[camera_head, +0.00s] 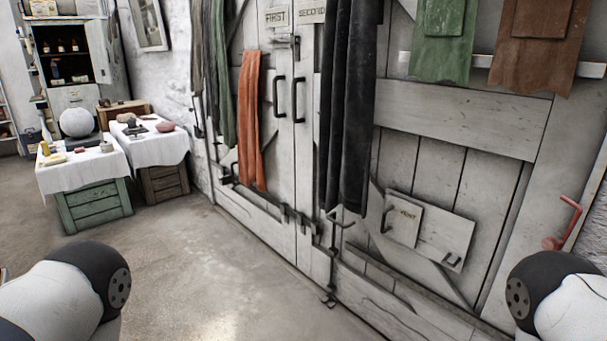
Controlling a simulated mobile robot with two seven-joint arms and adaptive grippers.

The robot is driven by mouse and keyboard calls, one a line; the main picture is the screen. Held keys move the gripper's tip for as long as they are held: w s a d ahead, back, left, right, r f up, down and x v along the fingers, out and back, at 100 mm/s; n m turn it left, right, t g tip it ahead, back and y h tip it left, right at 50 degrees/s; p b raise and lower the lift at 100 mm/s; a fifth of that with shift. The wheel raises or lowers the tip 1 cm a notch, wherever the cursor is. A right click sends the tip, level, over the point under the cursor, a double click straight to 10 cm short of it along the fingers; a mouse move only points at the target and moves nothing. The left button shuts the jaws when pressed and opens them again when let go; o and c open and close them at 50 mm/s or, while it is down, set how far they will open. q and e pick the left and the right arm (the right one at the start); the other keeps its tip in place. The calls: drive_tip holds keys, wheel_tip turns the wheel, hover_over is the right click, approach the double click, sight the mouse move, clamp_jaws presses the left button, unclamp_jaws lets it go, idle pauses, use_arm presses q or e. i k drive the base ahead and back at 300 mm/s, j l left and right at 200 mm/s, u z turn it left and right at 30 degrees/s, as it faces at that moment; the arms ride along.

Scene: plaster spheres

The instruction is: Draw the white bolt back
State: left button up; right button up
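The weathered white double door (460,120) fills the middle and right of the view, with two dark pull handles side by side at its centre seam. Dark metal fastenings (300,218) sit low across the seam, and a dark rod (332,262) runs down to the floor beside it. A small dark latch (290,42) is under the FIRST label. A white horizontal bar (481,61) shows behind the green and brown cloths; I cannot tell whether it is a bolt. No other white bolt is clear. Only rounded arm parts of mine show in the lower corners; neither gripper is visible.
Dark curtains (348,120) and an orange cloth (249,120) hang before the door. A VENT panel (404,224) with handles and a red lever (562,228) are at right. Cloth-covered crates (86,205) stand left. The concrete floor (200,270) ahead is clear.

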sight(269, 40)
drive_tip(key=i+j+u, duration=0.4)
drive_tip(key=i, duration=0.65)
drive_tip(key=i+l+u, duration=0.1)
drive_tip(key=i+u, duration=0.3)
drive_tip(key=i, duration=0.65)
